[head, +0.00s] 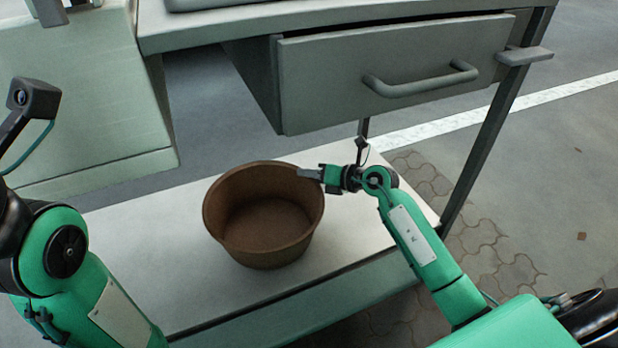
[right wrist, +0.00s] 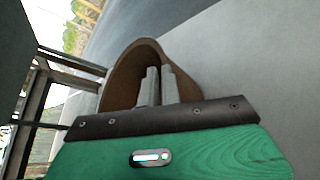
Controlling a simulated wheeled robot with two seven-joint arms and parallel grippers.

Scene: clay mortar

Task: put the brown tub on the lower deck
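The brown tub (head: 264,250) is round and open-topped and looks empty. It stands upright at the lower deck (head: 140,255), a pale shelf under the drawer. Whether its base touches the deck all round, I cannot tell. My right gripper (head: 310,174) is at the tub's right rim, with its fingers reaching over the edge. In the right wrist view the two fingers (right wrist: 159,85) lie close together at the wall of the tub (right wrist: 125,80), and they look shut on it. My left arm shows at the left edge, but its gripper is out of view.
A grey drawer (head: 400,72) with a bar handle (head: 420,84) overhangs the deck at the back. A pale cabinet block (head: 80,90) stands at the upper left. A table leg (head: 495,120) rises at the right. Deck space is bare left of the tub.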

